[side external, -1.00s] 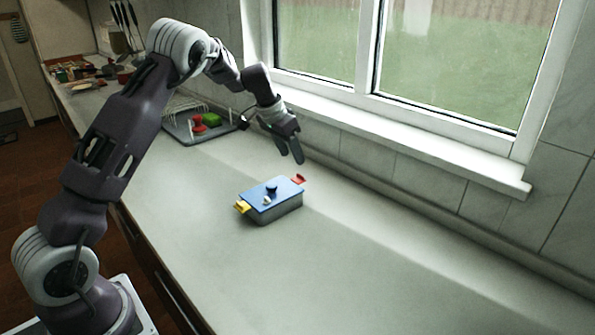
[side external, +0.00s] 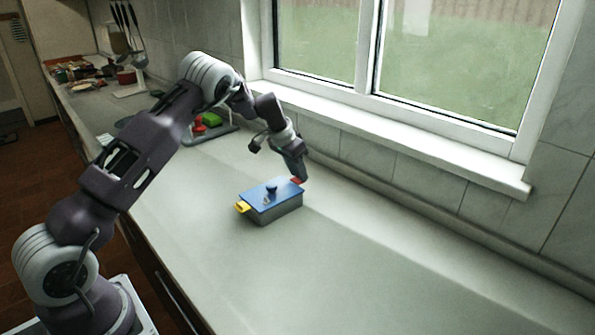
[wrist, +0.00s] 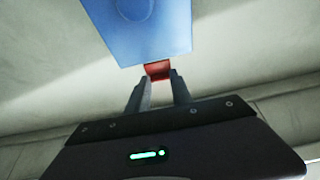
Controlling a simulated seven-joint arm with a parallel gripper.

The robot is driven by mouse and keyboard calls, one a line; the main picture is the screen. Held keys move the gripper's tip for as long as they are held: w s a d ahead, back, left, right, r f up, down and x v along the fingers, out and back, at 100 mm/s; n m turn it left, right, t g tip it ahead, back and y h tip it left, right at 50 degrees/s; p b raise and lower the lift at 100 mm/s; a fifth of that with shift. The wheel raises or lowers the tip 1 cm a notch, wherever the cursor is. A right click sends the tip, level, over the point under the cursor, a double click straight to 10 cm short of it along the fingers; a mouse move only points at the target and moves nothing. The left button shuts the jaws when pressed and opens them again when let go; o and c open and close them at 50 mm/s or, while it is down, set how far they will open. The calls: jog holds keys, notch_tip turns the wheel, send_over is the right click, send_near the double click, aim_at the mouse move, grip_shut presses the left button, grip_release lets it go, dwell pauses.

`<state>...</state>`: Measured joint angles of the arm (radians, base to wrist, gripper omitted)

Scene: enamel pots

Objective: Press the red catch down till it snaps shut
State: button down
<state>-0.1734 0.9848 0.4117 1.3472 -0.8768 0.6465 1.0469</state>
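A grey box with a blue lid (side external: 257,197) sits on the counter. The red catch (side external: 296,181) is at its far right end, partly hidden by my gripper in the side view. In the wrist view the red catch (wrist: 158,71) juts from the edge of the blue lid (wrist: 150,30). My gripper (side external: 300,179) points down at the catch. In the wrist view its two fingers (wrist: 160,78) are apart, with tips at either side of the catch; contact is unclear. A yellow catch (side external: 242,207) is at the box's near left end.
A rack with red and green items (side external: 211,119) lies farther back on the counter. The window sill (side external: 420,150) and tiled wall run behind the box. The counter (side external: 400,270) at front right is clear.

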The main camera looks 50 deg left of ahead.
aim_at(297, 180)
jog(key=shift+w+g, duration=0.4)
jog(key=shift+g, duration=0.1)
jog(key=shift+w+a+f+g, duration=0.1)
jog(key=shift+w+f+g, duration=0.1)
jog(key=shift+g, duration=0.3)
jog(key=shift+s+f+g, duration=0.1)
jog(key=shift+g, duration=0.4)
jog(key=c, duration=1.1)
grip_release()
jog(key=r, duration=0.4)
jog(key=s+r, duration=0.1)
jog(key=r, duration=0.2)
